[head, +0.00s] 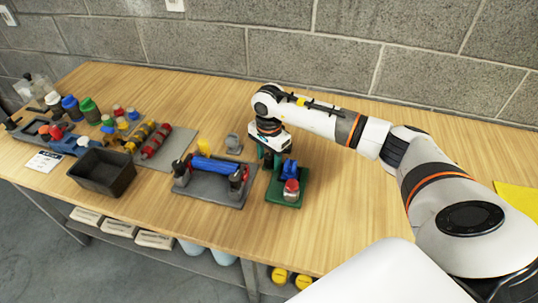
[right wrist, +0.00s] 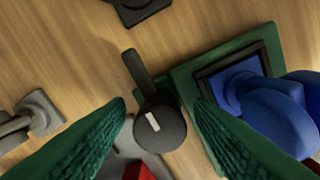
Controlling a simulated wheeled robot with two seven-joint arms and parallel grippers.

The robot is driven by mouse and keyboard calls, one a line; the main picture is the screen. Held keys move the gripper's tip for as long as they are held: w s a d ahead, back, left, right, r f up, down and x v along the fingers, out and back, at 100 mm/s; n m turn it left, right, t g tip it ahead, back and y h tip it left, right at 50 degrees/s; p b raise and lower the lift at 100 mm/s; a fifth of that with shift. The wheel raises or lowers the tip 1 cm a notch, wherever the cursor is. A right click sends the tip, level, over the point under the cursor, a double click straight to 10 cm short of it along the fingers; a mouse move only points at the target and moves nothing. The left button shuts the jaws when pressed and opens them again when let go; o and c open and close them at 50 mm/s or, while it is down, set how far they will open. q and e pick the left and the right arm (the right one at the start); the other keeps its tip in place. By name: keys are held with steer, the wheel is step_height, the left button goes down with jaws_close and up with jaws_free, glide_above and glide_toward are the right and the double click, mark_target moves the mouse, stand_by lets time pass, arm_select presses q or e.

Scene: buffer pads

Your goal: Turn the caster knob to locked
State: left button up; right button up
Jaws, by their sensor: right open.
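In the right wrist view a dark round knob (right wrist: 158,132) with a short white mark on top sits between my fingers. A dark arm (right wrist: 137,68) sticks out from it toward the upper left. My right gripper (right wrist: 159,106) is open, with one green ribbed finger on each side of the knob; I cannot tell whether either touches it. In the head view my right gripper (head: 268,157) points down at the back edge of a green base. I cannot pick out the knob there. My left gripper is not in view.
The green base (right wrist: 183,75) holds a blue part (right wrist: 270,108) close to my right finger. A jar with a red lid (head: 291,188) stands on its front. A grey tray with a blue roller (head: 213,169) and a black bin (head: 103,172) lie left. Table right of the base is clear.

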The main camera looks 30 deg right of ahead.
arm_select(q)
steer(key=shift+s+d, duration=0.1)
arm_select(e)
steer(key=c, duration=1)
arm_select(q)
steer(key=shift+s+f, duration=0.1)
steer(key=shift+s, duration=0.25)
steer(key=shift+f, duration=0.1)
arm_select(e)
steer(key=shift+m, duration=0.3)
steer(key=m+b, duration=0.1)
steer(key=m, duration=0.2)
steer(key=m+b, duration=0.1)
steer(key=m, duration=0.3)
steer(key=shift+m, duration=0.3)
steer(key=m, duration=0.4)
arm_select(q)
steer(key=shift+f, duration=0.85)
arm_select(e)
steer(key=m, duration=0.5)
steer(key=shift+r, duration=0.1)
steer(key=shift+m, duration=0.5)
